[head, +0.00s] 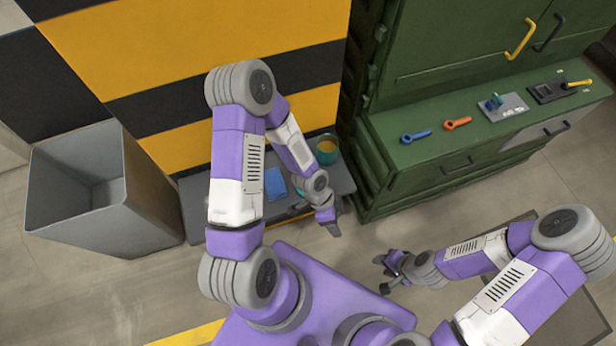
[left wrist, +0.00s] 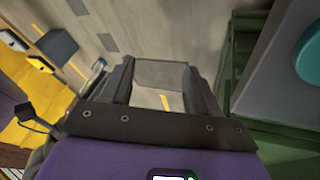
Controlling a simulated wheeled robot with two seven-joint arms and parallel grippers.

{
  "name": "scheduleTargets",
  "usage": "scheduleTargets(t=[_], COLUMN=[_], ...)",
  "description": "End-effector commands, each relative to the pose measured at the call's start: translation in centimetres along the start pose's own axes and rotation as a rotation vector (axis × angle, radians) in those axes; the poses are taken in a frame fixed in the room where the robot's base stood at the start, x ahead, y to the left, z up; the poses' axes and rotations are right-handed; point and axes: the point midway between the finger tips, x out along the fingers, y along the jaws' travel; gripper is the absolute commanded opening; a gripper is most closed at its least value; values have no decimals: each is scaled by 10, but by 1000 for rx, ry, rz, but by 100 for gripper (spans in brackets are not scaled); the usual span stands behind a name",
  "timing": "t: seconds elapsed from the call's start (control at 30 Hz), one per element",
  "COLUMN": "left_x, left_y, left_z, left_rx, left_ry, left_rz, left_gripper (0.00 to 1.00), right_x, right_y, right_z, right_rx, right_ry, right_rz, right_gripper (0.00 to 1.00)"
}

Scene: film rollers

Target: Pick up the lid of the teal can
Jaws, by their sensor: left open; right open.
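The teal can (head: 327,158) stands at the back right end of a low grey bench, beside the green cabinet. Its top looks yellow-orange inside a teal rim; I cannot tell the lid apart from it. A teal round shape, probably the can (left wrist: 310,62), is cut off at the right edge of the left wrist view. My left gripper (head: 329,222) is open and empty, in front of the can and apart from it. Its spread fingers (left wrist: 160,82) show in the left wrist view with only floor between them. My right gripper (head: 384,273) is open and empty, further right and nearer me.
The grey bench (head: 343,180) also holds a blue flat item (head: 275,184), partly behind my left arm. A tall grey bin (head: 150,215) stands left of it. The green cabinet (head: 375,165) bounds the right, with small tools on its ledge. The floor between bench and cabinet is clear.

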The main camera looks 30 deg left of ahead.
Motion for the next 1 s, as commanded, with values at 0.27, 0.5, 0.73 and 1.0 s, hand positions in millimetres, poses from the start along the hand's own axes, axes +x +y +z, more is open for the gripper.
scheduleTargets(t=[0.27,0.5,0.73,1.0], left_x=[-50,-100,-125,-103], left_y=[-40,-79,-98,-108], left_z=[6,23,33,44], left_rx=[1074,1806,2103,2135], left_ry=[-144,-361,-479,-489], left_rz=[29,142,249,265], left_gripper=[60,60,60,60], right_x=[2,2,2,10], right_y=[1,1,1,4], right_z=[0,0,0,-1], right_rx=[1,1,0,0], right_ry=[0,0,0,0], right_rz=[0,0,0,0], right_gripper=[43,43,43,43])
